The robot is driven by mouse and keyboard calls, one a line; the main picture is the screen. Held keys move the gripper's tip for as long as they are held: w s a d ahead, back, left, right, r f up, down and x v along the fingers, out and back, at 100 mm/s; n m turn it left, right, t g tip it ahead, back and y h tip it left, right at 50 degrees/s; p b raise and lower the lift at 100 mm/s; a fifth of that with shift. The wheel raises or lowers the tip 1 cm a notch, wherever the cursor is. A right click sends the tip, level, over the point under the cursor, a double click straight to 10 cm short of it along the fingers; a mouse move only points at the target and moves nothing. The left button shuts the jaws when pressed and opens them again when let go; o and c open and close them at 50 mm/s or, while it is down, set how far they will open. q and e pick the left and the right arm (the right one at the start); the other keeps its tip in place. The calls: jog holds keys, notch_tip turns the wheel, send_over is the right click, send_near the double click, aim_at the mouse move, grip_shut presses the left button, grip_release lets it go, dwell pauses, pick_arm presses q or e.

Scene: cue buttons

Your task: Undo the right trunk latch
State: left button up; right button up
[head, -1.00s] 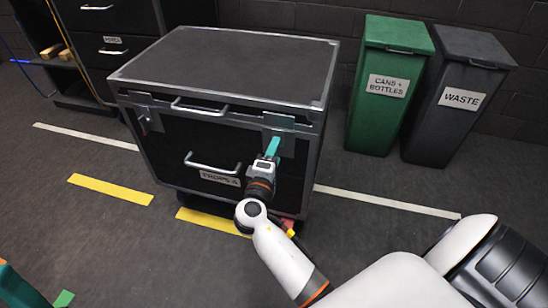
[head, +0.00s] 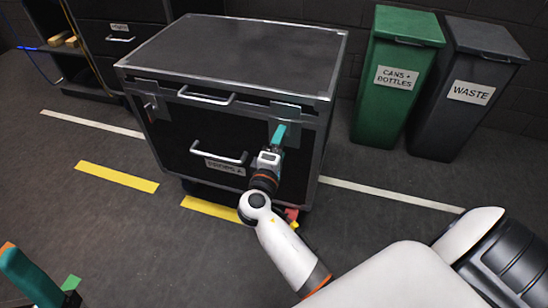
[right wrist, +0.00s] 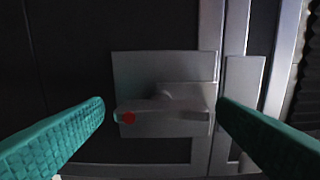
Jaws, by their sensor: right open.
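The black trunk (head: 240,58) with grey metal edges stands in the middle of the head view. Its right latch (head: 284,111) is on the upper right of the front face, partly behind my right gripper (head: 279,133). In the right wrist view the latch (right wrist: 165,72) is a grey plate with a horizontal lever (right wrist: 178,117) and a red dot at its left end. My right gripper's teal fingers (right wrist: 160,108) are open, one on each side of the lever, with nothing held. My left gripper (head: 30,275) shows partly at the lower left; its opening is unclear.
The trunk's left latch (head: 150,104) and two front handles (head: 205,97) are to the left. A green bin (head: 388,115) and a dark waste bin (head: 455,125) stand at the right. A dark cabinet (head: 110,60) is at the back left. The floor at left front is clear.

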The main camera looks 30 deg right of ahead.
pick_arm(q)
jog(key=w+d+f+g+y+p, duration=0.1)
jog(key=w+f+g+p, duration=0.1)
jog(key=w+g, duration=0.3)
jog(key=shift+w+f+y, duration=0.3)
jog(key=shift+w+f, duration=0.2)
jog(key=shift+w, duration=0.45)
pick_arm(e)
jog(key=v, duration=1.1)
jog(key=shift+s+a, duration=0.15)
jog(key=shift+a, duration=0.05)
pick_arm(q)
jog(key=shift+d, duration=0.1)
